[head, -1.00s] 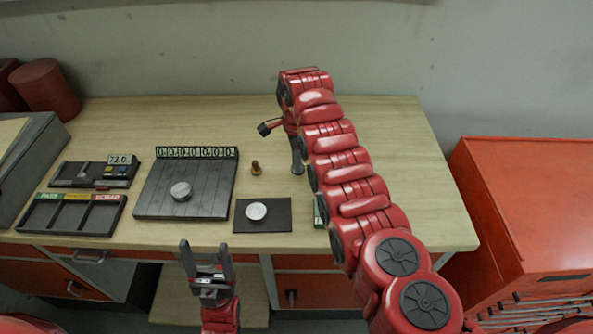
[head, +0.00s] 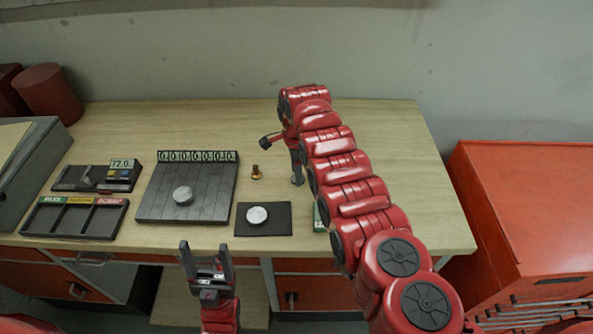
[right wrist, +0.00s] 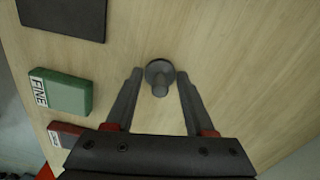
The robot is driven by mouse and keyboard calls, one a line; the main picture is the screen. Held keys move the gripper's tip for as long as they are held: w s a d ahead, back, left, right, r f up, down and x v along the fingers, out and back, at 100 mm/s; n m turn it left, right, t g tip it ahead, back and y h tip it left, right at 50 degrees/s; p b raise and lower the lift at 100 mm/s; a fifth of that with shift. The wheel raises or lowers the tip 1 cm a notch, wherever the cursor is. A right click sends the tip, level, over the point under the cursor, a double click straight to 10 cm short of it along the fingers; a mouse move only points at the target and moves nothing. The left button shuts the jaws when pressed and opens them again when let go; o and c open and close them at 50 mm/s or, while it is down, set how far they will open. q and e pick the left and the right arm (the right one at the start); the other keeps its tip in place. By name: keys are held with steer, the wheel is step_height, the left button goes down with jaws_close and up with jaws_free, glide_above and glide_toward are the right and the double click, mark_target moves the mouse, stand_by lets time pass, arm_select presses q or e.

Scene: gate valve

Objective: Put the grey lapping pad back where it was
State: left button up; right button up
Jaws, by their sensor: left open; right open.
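A small grey piece with a round foot and a stem (right wrist: 158,76) stands on the bench in the right wrist view. It also shows under my right arm in the head view (head: 297,181). I cannot tell for sure that it is the grey lapping pad. My right gripper (right wrist: 159,74) is open, with a fingertip on each side of the piece and small gaps between. In the head view my right arm mostly hides this gripper. My left gripper (head: 205,247) is open and empty in front of the bench's near edge.
A green FINE block (right wrist: 60,92) and a red block (right wrist: 66,133) lie beside the right gripper. A dark mat (head: 280,226) holds a silver disc (head: 257,215). A grooved plate (head: 160,205) holds another disc (head: 183,195). A brass fitting (head: 256,173) stands nearby.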

steer(key=shift+r, duration=0.1)
steer(key=shift+r, duration=0.1)
steer(key=shift+w+r, duration=0.1)
steer(key=shift+r, duration=0.25)
step_height(320, 180, up, 8)
steer(key=b, duration=0.3)
steer(key=shift+r, duration=0.8)
steer(key=shift+r+p, duration=0.5)
steer(key=shift+r, duration=0.3)
